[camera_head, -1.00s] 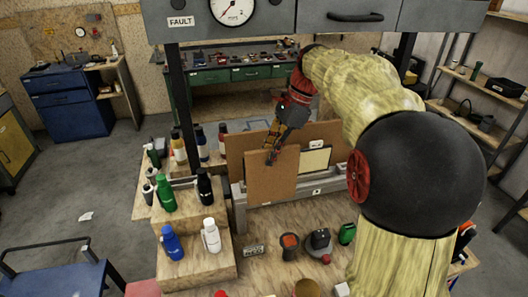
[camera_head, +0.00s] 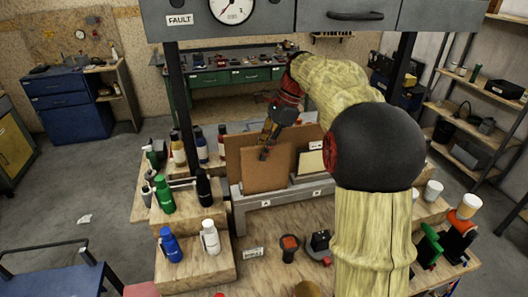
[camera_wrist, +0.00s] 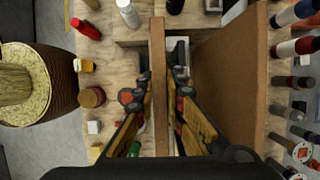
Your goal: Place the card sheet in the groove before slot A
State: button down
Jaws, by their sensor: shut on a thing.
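The brown card sheet (camera_head: 266,178) is upright in my gripper (camera_head: 264,154), which is shut on its upper part. The grey rack (camera_head: 290,199) is below; its front rail shows in front of the sheet's lower edge. I cannot tell whether that edge is inside a groove. A cream sheet (camera_head: 309,163) stands in the rack to the right, and a larger brown panel (camera_head: 234,150) stands behind. In the wrist view the held sheet (camera_wrist: 158,50) is edge-on between the fingers, with the brown panel (camera_wrist: 228,80) to its right.
Bottles crowd the wooden steps on the left, including a blue one (camera_head: 171,244) and a white one (camera_head: 210,237). An orange-topped tool (camera_head: 289,245) and a black device (camera_head: 319,242) stand before the rack. Cups and tools line the right side.

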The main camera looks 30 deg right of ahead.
jog(key=shift+f, duration=0.1)
jog(key=c, duration=2.1)
grip_release()
jog(key=shift+c, duration=0.2)
jog(key=p+v, duration=0.1)
jog(key=v, duration=0.3)
jog(key=shift+w, duration=0.1)
jog(key=s+d+p, duration=0.1)
jog(key=s+d, duration=0.2)
jog(key=d, duration=0.8)
jog(key=shift+s+f+p, duration=0.2)
jog(key=shift+f+p, duration=0.15)
jog(key=shift+p, duration=0.05)
jog(key=shift+d, duration=0.1)
